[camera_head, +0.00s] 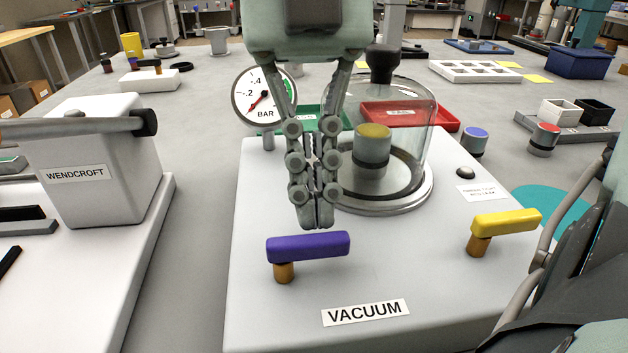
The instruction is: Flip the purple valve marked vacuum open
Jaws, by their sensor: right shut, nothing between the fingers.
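The purple valve (308,247) stands on the front of a white base plate (262,325). Its lever lies level, reaching right from a brass stem (284,272) under its left end. A label reading VACUUM (365,312) is on the plate in front of it. My right gripper (318,222) points down just behind the purple lever, its fingers shut and empty. The fingertips appear just above the lever's far edge in the picture; I cannot tell whether they touch. My left gripper is not in view.
A yellow valve (506,221) stands to the right on the same plate. Behind are a glass bell jar (420,140) over a small jar (372,150), and a BAR gauge (264,96). A white WENDCROFT box (98,180) stands left. Dark links fill the lower right corner.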

